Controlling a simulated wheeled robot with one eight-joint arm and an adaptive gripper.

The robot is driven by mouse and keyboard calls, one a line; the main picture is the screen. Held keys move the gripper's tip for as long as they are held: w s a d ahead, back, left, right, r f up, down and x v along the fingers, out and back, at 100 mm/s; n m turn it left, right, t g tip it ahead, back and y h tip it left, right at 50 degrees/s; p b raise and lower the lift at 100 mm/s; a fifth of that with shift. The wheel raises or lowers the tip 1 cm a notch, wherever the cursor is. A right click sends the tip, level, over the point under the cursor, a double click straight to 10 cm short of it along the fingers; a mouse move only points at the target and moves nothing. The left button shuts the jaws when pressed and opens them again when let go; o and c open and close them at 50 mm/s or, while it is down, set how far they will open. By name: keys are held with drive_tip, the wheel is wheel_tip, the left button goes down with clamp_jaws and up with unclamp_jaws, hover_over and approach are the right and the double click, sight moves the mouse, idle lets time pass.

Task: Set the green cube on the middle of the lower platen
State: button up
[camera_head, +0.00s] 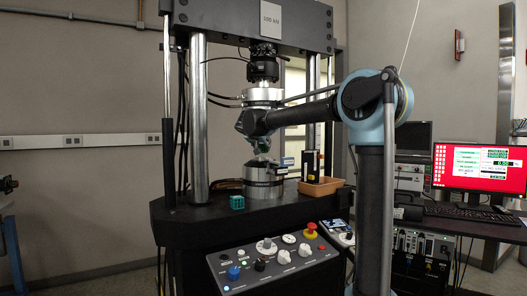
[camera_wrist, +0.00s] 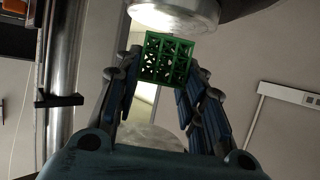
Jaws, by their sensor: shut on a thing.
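My gripper (camera_wrist: 163,82) is shut on the green cube (camera_wrist: 166,58), an open lattice block, with fingers on both sides of it in the wrist view. In the head view my gripper (camera_head: 261,150) is between the platens, and the cube is mostly hidden there. The lower platen (camera_head: 262,188) is a silver cylinder on the machine's deck, below the gripper. The upper platen (camera_head: 262,97) hangs above. A round metal face (camera_wrist: 175,14) shows beyond the cube in the wrist view; I cannot tell which platen it is.
A teal lattice cube (camera_head: 237,202) stands on the black deck left of the lower platen. Steel columns (camera_head: 198,120) flank the platens. An orange tray (camera_head: 334,184) is at the deck's right, near a dark upright object. A control panel (camera_head: 272,262) slopes in front.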

drive_tip(key=shift+w+f, duration=0.15)
drive_tip(key=shift+f, duration=0.6)
drive_tip(key=o, duration=1)
drive_tip(key=v, duration=1.2)
